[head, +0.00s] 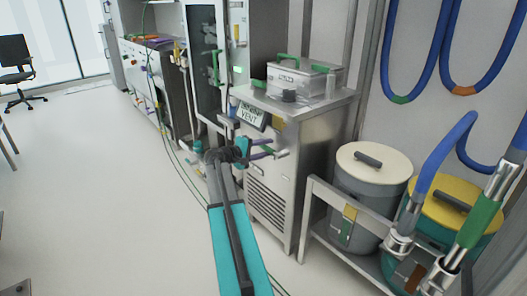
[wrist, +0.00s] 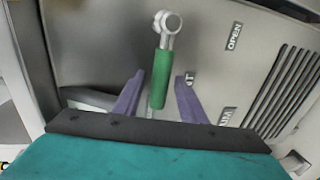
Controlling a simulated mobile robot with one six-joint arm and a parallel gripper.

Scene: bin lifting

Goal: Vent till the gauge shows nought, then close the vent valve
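The vent valve shows in the wrist view as a lever with a green grip (wrist: 161,79) and a metal ring pivot (wrist: 167,23) on a grey panel. My gripper (wrist: 160,82) has its two purple fingers apart, one on each side of the green grip, with visible gaps. The panel carries an OPEN label (wrist: 234,36) and another label partly hidden by the right finger. I cannot make out a gauge reading.
A metal box with green handles (head: 300,78) sits on the cabinet. To the right, a low rack (head: 345,248) holds a cream-lidded bin (head: 372,200) and a yellow-lidded bin (head: 455,205). Blue hoses (head: 437,155) hang there.

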